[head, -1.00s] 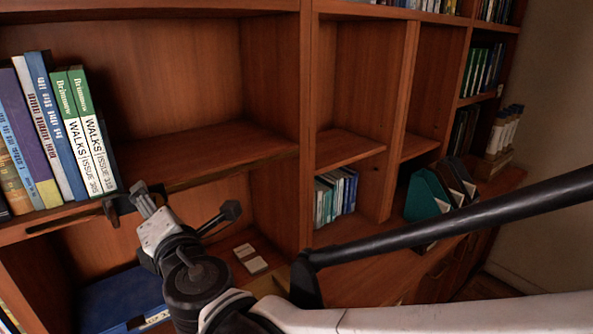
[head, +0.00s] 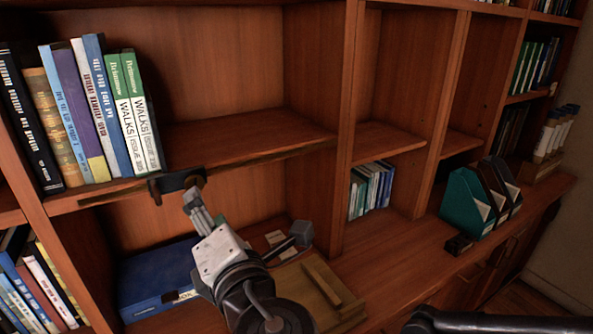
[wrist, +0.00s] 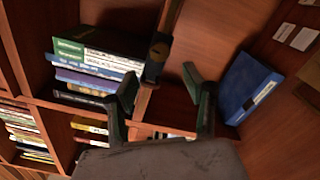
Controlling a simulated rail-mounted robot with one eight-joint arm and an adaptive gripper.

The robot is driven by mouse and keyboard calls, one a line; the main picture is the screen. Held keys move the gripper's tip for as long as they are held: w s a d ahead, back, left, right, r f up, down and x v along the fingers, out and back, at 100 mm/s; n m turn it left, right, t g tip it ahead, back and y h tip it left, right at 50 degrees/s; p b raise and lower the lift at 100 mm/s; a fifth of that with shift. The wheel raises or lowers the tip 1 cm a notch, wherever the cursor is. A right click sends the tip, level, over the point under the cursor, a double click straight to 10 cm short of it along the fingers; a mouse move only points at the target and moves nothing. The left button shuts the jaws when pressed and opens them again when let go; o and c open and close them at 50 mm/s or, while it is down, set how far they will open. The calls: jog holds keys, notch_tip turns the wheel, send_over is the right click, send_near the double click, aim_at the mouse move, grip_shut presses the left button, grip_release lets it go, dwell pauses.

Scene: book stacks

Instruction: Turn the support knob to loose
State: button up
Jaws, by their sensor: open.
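A dark support bracket (head: 171,185) is fixed on the front edge of the book-bearing shelf, right of and below the book row. A small dark round part at its right end looks like the support knob (head: 195,177). The wrist view shows the dark bracket with a brownish round knob (wrist: 160,48) beyond the fingertips. My gripper (head: 196,206) is just below the knob in the head view. In the wrist view my gripper (wrist: 160,88) is open and empty, its fingers spread with the knob above the gap. I cannot tell whether anything touches. The knob's setting is not readable.
Several books (head: 100,115) lean on the shelf left of the bracket. A blue box (head: 160,280) lies in the compartment below. A wooden board (head: 322,285) lies on the counter, and teal and dark file holders (head: 466,200) stand farther right. The shelf right of the books is bare.

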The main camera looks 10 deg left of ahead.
jog(key=shift+v, duration=1.25)
jog(key=shift+d, duration=0.1)
jog(key=w+d+f+m+h, duration=0.2)
jog(key=w+d+m+h, duration=0.3)
jog(key=d, duration=0.4)
jog(key=w+d+f+m+h, duration=0.2)
jog(key=w+d+m, duration=0.1)
jog(key=d+m, duration=0.4)
jog(key=w+d+f+m+h, duration=0.25)
jog(key=d+m+h, duration=0.2)
jog(key=d, duration=0.55)
jog(key=s+d+f+m+g, duration=0.3)
jog(key=s+d+m, duration=0.1)
jog(key=d+m, duration=0.3)
jog(key=s+d+f+m+g, duration=0.3)
jog(key=s+d+f+m, duration=0.1)
jog(key=d+m, duration=0.4)
jog(key=shift+s+f+h, duration=0.2)
jog(key=shift+f+h, duration=0.05)
jog(key=shift+h, duration=0.1)
